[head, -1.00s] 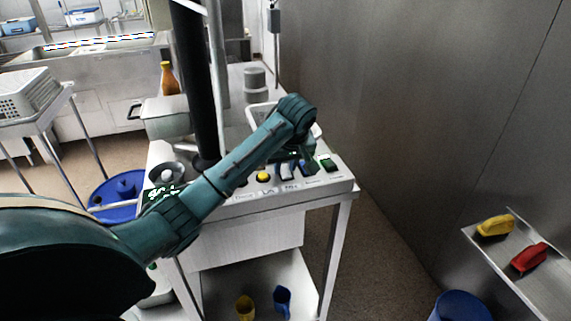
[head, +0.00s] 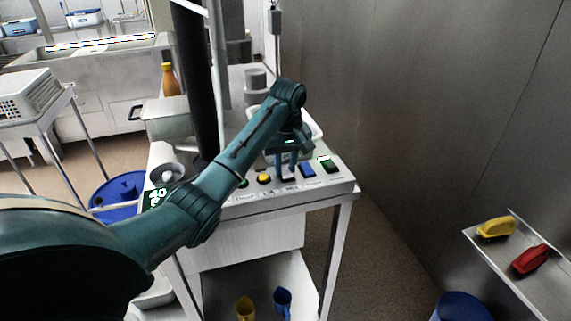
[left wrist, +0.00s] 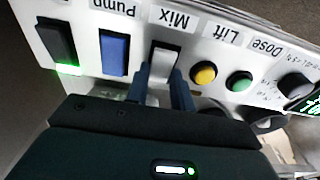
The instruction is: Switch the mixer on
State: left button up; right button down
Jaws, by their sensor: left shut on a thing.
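The mixer's control panel (head: 322,184) is the sloped white front of a steel cart. In the left wrist view, the label "Mix" (left wrist: 173,18) stands by a rocker switch (left wrist: 164,60) with a pale face and dark end. My left gripper (head: 287,176) is over this switch in the head view. In the left wrist view its two blue fingers (left wrist: 160,92) are on either side of the switch, shut on it, and hide part of it. Whether the rocker is tipped on or off cannot be told. My right gripper is not in view.
Beside Mix are the blue Pump switch (left wrist: 115,53), a dark switch (left wrist: 57,42) with a green light, the yellow button (left wrist: 204,73) and the green button (left wrist: 239,81). A steel wall (head: 420,110) stands close on the right. A black column (head: 191,80) rises behind the panel.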

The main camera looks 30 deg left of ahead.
aim_at(287, 174)
pick_arm(q)
jog(key=o, duration=1)
jog(key=r, duration=0.8)
jog(key=d+r, duration=0.1)
jog(key=r, duration=0.4)
jog(key=shift+s, duration=0.4)
